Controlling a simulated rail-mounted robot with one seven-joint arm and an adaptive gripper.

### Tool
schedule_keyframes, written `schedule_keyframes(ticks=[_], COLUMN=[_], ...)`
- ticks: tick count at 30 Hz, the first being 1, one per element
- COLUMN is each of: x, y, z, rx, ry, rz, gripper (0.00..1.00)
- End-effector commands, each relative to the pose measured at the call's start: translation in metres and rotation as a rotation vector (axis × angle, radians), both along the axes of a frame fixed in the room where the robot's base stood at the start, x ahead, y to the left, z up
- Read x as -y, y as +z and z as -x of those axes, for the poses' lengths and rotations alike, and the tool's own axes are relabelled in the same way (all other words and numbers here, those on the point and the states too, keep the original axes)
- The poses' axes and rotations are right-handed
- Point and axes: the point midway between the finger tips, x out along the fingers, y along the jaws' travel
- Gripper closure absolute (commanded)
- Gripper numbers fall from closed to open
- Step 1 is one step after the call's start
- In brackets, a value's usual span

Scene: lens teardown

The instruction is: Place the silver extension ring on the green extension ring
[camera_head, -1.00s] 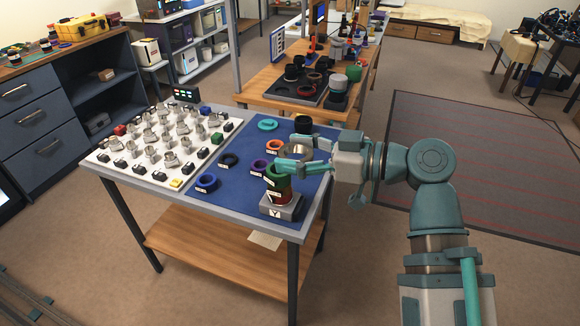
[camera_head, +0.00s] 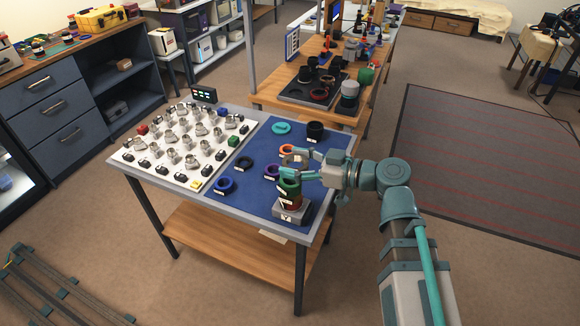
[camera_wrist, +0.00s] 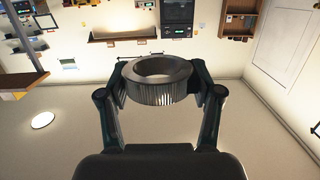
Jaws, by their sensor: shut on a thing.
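My gripper (camera_head: 291,164) is shut on the silver extension ring (camera_wrist: 158,88), a ribbed grey metal ring held between the two fingertips in the wrist view. In the head view the silver ring (camera_head: 294,160) is small and partly covered by the teal fingers. The green extension ring (camera_head: 289,187) tops a short upright stack on a grey block at the front right of the blue mat. The held ring appears just above and behind the green ring, seemingly apart from it; the exact gap is hard to tell. The wrist view does not show the green ring.
Below the green ring are a reddish piece and the grey block (camera_head: 288,211). On the blue mat (camera_head: 250,200) lie a purple ring (camera_head: 271,172), an orange ring (camera_head: 287,149), a blue ring (camera_head: 225,185), a black ring (camera_head: 244,163) and a teal ring (camera_head: 281,128). A black cylinder (camera_head: 315,131) stands behind.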

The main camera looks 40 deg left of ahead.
Motion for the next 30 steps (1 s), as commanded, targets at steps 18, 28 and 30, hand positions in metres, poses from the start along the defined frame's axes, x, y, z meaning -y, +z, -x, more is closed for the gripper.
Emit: schedule_keyframes(ticks=[18, 28, 30], x=[-0.038, -0.039, -0.038], y=[-0.058, -0.087, -0.090], z=[-0.034, -0.034, -0.034], rx=[-0.001, -0.003, -0.001], ry=[0.000, 0.000, 0.000], rz=[-0.001, 0.000, -0.001], gripper=[0.72, 0.72, 0.72])
